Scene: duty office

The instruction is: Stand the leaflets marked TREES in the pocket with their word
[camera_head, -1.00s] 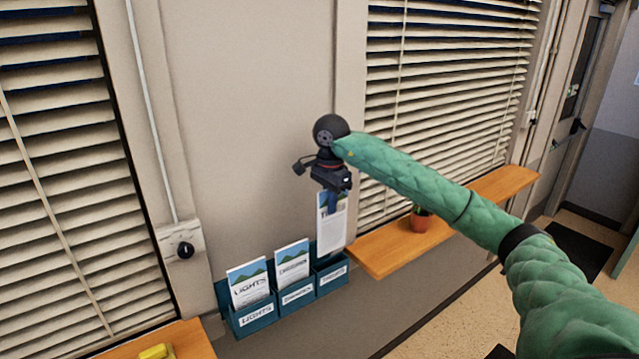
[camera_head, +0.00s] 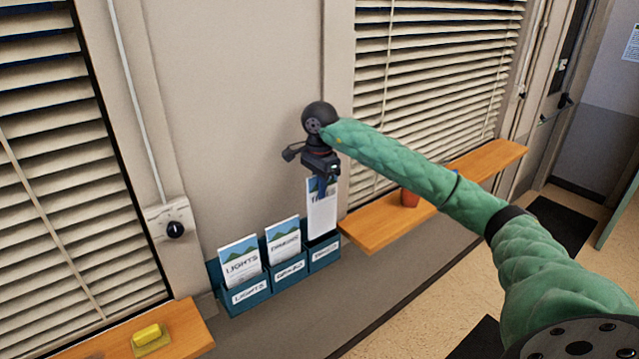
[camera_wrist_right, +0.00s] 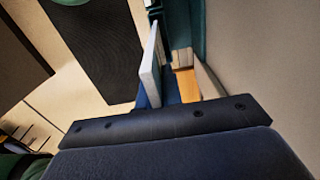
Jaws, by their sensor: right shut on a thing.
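My right gripper (camera_head: 322,184) is shut on a white leaflet stack (camera_head: 322,216) with a blue picture top; its word starts with T, the rest is unclear. The stack hangs upright at the right-hand pocket (camera_head: 324,255) of a teal wall rack (camera_head: 262,292). That pocket's label is too blurred to read. Whether the stack's lower edge is inside the pocket or just above it, I cannot tell. In the right wrist view the held stack (camera_wrist_right: 152,68) shows edge-on. My left gripper is not in view.
Leaflets marked LIGHTS (camera_head: 240,262) stand in the left pocket, and other leaflets (camera_head: 283,240) in the middle one. A wooden shelf (camera_head: 375,236) with a red pot (camera_head: 410,198) is close on the right. A yellow object (camera_head: 147,335) lies on the lower left shelf.

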